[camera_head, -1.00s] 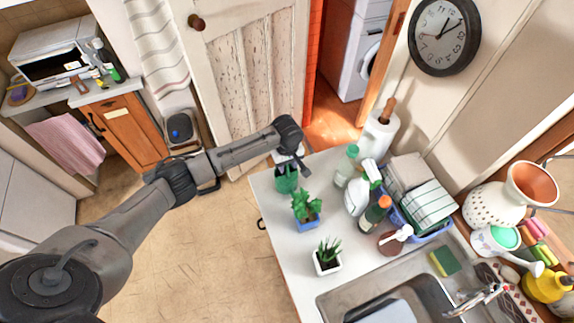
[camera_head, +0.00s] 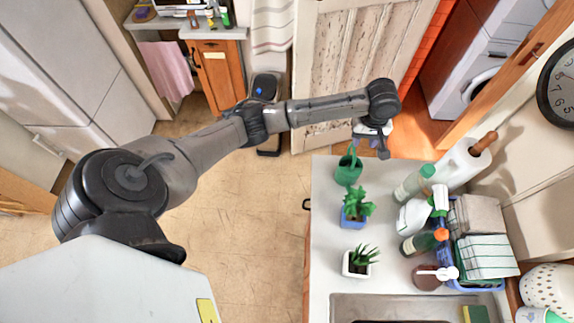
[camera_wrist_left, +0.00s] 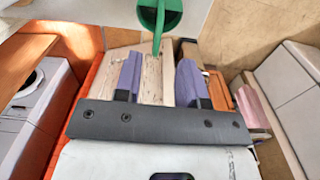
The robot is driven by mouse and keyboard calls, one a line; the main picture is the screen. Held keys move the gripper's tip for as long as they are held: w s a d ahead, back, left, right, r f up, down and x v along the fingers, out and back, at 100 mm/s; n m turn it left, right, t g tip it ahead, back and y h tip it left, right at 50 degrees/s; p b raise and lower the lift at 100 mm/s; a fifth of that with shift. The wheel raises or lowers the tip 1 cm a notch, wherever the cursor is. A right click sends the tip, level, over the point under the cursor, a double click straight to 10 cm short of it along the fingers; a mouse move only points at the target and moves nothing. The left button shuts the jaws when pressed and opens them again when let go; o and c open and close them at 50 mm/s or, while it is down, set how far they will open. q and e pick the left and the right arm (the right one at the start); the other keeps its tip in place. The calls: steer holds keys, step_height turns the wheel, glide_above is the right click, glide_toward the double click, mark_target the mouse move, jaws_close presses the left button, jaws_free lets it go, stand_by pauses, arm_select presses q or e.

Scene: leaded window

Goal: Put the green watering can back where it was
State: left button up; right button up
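The green watering can (camera_head: 348,169) stands upright at the far left corner of the white counter (camera_head: 330,245), behind the potted plants. It also shows at the top of the left wrist view (camera_wrist_left: 160,14), partly cut off. My left gripper (camera_head: 374,140) is above the counter's far edge, just behind and to the right of the can. In the left wrist view its two purple fingers (camera_wrist_left: 160,62) are spread with nothing between them, and the can is beyond their tips. My right gripper is in neither view.
A plant in a blue pot (camera_head: 356,211) and one in a white pot (camera_head: 358,262) stand in front of the can. Bottles (camera_head: 412,184), a spray bottle (camera_head: 416,214) and a paper roll (camera_head: 463,165) stand to its right. A door (camera_head: 350,60) is behind the counter.

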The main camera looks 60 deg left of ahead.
arm_select(q)
steer(key=s+d+f+m+t+h, duration=0.1)
steer(key=s+d+f+m, duration=0.7)
steer(key=s+d+f, duration=0.5)
steer(key=s+r+m+t, duration=0.1)
steer(key=s+m, duration=0.2)
steer(key=s, duration=0.7)
steer(key=s+a+r+m+t, duration=0.1)
steer(key=s+r+m, duration=0.1)
steer(key=s, duration=0.8)
steer(key=shift+a+r+m+t+y, duration=0.15)
steer(key=shift+r+m+t+y, duration=0.15)
steer(key=shift+m+y, duration=0.15)
